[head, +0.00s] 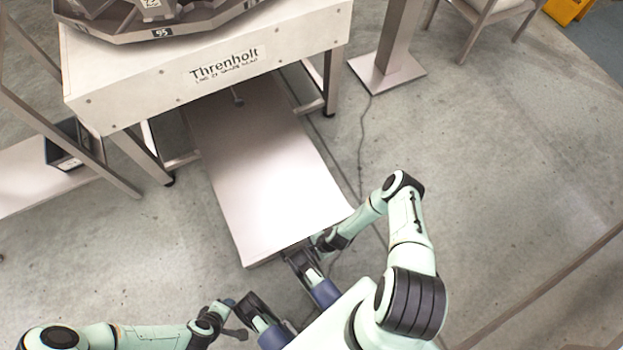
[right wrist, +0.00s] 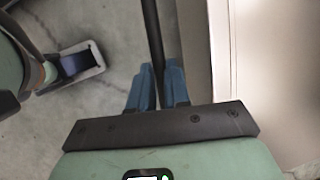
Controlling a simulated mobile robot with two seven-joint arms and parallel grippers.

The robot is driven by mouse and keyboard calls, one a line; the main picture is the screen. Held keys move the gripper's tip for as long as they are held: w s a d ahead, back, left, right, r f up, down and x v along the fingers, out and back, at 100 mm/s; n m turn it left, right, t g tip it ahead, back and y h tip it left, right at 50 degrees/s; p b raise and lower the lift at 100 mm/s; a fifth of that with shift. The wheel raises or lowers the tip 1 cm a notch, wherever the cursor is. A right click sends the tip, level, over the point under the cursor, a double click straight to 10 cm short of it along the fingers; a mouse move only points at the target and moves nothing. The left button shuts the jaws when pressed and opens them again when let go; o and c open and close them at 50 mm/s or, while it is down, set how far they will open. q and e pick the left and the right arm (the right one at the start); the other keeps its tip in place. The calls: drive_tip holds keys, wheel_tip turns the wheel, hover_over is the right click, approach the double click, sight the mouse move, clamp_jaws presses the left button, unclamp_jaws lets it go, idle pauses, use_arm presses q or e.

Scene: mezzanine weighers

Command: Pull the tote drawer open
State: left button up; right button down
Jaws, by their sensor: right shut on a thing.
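The tote drawer (head: 265,165) is a long pale metal drawer extending from under the white Threnholt machine (head: 205,70) toward me.
A metal post on a square base plate (head: 387,70) stands right of the machine, with a cable (head: 362,140) on the floor between. A low shelf (head: 30,180) holding a dark bin (head: 72,143) is at the left. The concrete floor at right is clear.

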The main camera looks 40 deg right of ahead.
use_arm(q)
drive_tip(key=shift+s+a, duration=0.1)
drive_tip(key=shift+s, duration=0.2)
use_arm(e)
drive_tip(key=shift+s, duration=0.4)
drive_tip(key=c, duration=1.1)
unclamp_jaws()
use_arm(q)
drive_tip(key=s+d+r+g+h+p, duration=0.1)
drive_tip(key=s+d+r+g+p, duration=0.1)
drive_tip(key=s, duration=0.5)
wheel_tip(320, 180, up, 3)
drive_tip(key=d+p, duration=0.1)
drive_tip(key=p, duration=0.1)
drive_tip(key=shift+d+r+m+p, duration=0.15)
drive_tip(key=shift+r+m+p, duration=0.05)
drive_tip(key=shift+m+p, duration=0.1)
use_arm(e)
drive_tip(key=v, duration=1.3)
drive_tip(key=shift+r, duration=0.2)
